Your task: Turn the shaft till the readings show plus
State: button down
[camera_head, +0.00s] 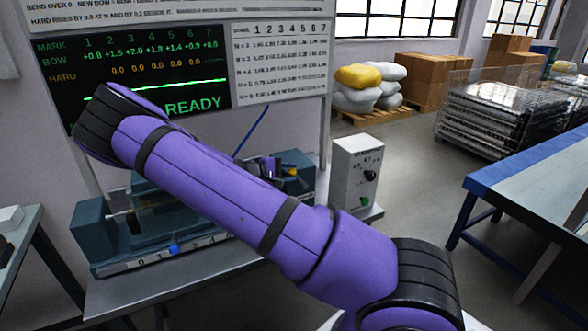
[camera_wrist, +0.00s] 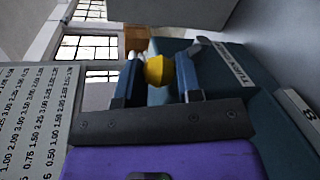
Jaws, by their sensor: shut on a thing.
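My gripper (camera_wrist: 160,68) is shut on a yellow knob (camera_wrist: 158,71), with one blue finger on each side of it in the wrist view. The knob is beside a dark teal housing (camera_wrist: 262,95) with a white label. In the head view my purple arm crosses in front of the teal machine (camera_head: 137,215) and hides its middle and most of the shaft. The dark screen (camera_head: 205,68) shows a row named BOW in which every legible value has a plus sign. A HARD row shows 0.0 values, and READY stands below a green line.
A white control box (camera_head: 357,165) with dark knobs and a green button stands right of the machine. A printed chart (camera_head: 285,62) hangs right of the screen. A blue-edged table (camera_head: 530,175) is at the right. A thin blue rod (camera_head: 252,130) rises behind my arm.

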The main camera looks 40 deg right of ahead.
jog(key=shift+w+a+f+g+h, duration=0.1)
jog(key=shift+a+f+g+h, duration=0.3)
jog(key=shift+h, duration=0.6)
jog(key=shift+a+f, duration=0.1)
jog(key=shift+f, duration=0.05)
jog(key=c, duration=0.8)
grip_release()
jog(key=shift+a, duration=0.1)
jog(key=v, duration=0.7)
jog(key=shift+a, duration=0.15)
